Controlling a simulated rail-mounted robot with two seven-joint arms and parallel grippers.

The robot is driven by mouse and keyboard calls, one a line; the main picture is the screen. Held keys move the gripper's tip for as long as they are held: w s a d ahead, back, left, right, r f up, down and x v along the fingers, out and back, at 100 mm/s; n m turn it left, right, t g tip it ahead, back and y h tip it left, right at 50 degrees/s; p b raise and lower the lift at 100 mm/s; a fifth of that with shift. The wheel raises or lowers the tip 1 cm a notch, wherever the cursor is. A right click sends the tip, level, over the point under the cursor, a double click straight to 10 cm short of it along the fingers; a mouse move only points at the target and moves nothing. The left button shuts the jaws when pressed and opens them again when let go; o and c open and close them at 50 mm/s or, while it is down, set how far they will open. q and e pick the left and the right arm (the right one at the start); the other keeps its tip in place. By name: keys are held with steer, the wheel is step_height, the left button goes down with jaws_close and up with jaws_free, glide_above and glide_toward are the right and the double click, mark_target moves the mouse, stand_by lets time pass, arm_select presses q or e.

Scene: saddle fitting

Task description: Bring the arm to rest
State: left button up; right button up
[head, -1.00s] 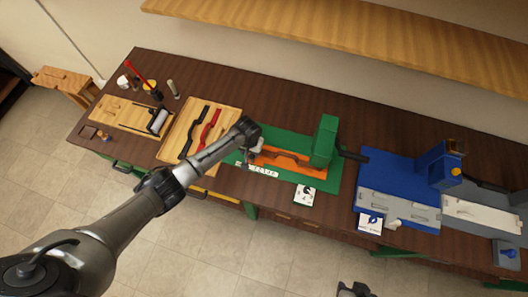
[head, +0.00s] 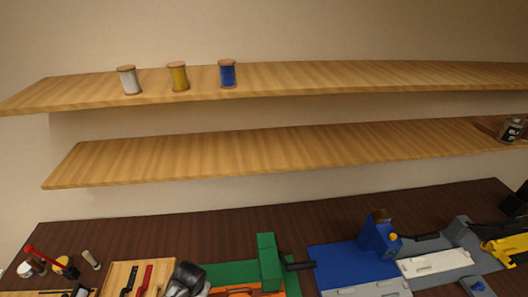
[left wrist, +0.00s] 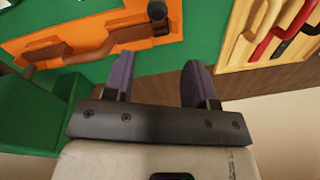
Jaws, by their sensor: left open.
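My left gripper (left wrist: 158,82) is open in the left wrist view, its two purple-grey fingers wide apart with nothing between them. It is above or near the green fixture (left wrist: 190,35), and I cannot tell its exact height. The orange plate (left wrist: 30,45) of that fixture lies ahead of the fingers, with a brown curved piece (left wrist: 100,45) on it. In the head view, only a dark part of my left arm shows at the bottom edge, and its fingers are hidden or out of frame. My right gripper is in neither view.
A wooden board (left wrist: 236,55) with red and black curved pieces lies beside the green fixture. A blue fixture (head: 335,262) stands to its right. Two wall shelves run above the bench; the upper shelf (head: 330,78) bears several spools, and the lower shelf (head: 260,150) has a dark bottle (head: 510,131).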

arm_select(q)
steer(key=w+d+r+m+t, duration=0.1)
steer(key=w+d+r+t, duration=0.1)
steer(key=r, duration=0.4)
steer(key=w+d+r+m+t, duration=0.1)
steer(key=w+d+r+t, duration=0.1)
steer(key=r, duration=0.5)
steer(key=s+d+r+t+h, duration=0.1)
steer(key=s+r+t, duration=0.2)
steer(key=s+r, duration=0.45)
steer(key=s+a+n, duration=0.2)
steer(key=s+a, duration=0.1)
steer(key=s, duration=1.1)
steer(key=s+f+g, duration=0.2)
steer(key=s+f, duration=0.3)
steer(key=s, duration=0.2)
steer(key=s+a+f+g, duration=0.1)
steer(key=s+f, duration=0.3)
steer(key=s, duration=0.4)
steer(key=shift+f+g, duration=0.4)
steer(key=shift+g, duration=0.3)
